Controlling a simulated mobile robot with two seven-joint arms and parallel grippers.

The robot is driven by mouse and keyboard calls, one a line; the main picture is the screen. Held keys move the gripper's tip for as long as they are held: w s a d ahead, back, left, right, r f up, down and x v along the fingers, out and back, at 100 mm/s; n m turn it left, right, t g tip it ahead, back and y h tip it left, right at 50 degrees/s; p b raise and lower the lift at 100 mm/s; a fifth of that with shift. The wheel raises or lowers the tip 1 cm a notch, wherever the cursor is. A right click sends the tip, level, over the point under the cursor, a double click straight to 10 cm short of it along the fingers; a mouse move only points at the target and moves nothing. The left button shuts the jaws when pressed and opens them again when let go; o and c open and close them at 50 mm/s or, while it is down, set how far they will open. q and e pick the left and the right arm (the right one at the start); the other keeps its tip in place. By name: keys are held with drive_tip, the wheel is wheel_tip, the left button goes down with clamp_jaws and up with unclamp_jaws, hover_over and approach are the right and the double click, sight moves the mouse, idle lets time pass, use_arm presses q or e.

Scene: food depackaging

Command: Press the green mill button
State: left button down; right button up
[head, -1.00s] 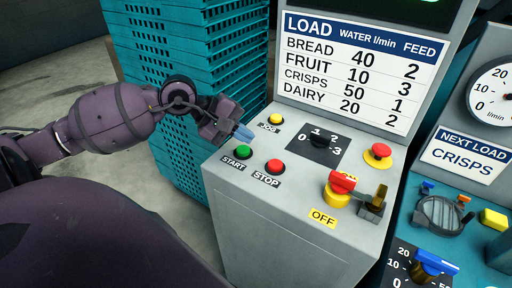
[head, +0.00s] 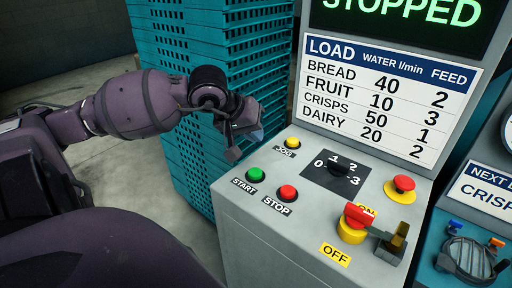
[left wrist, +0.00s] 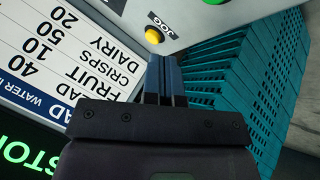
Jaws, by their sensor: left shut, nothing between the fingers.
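The green mill button (head: 254,174), labelled START, sits at the left front of the grey sloped panel (head: 250,222). The red STOP button (head: 288,193) is just to its right. My left gripper (head: 258,135) is shut and empty. It hangs above and behind the green button, apart from it, near the panel's back left edge. My right gripper is not in view.
A rotary selector (head: 338,169), a red-and-yellow button (head: 400,187) and a red-handled switch (head: 354,222) by an OFF label share the panel. A display above reads STOPPED (head: 402,10). Teal crates (head: 180,120) are stacked at the left.

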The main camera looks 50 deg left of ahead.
sight(255, 170)
use_arm(q)
wheel_tip(255, 170, down, 7)
drive_tip(key=b, duration=0.2)
drive_tip(key=shift+b, duration=0.4)
drive_tip(key=shift+f, duration=0.2)
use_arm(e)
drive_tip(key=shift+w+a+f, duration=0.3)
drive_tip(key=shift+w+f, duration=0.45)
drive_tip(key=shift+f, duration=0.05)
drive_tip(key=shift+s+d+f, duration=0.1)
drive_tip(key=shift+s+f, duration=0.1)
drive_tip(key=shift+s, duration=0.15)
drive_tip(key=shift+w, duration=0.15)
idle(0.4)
use_arm(q)
drive_tip(key=shift+f+b, duration=0.35)
drive_tip(key=shift+f, duration=0.1)
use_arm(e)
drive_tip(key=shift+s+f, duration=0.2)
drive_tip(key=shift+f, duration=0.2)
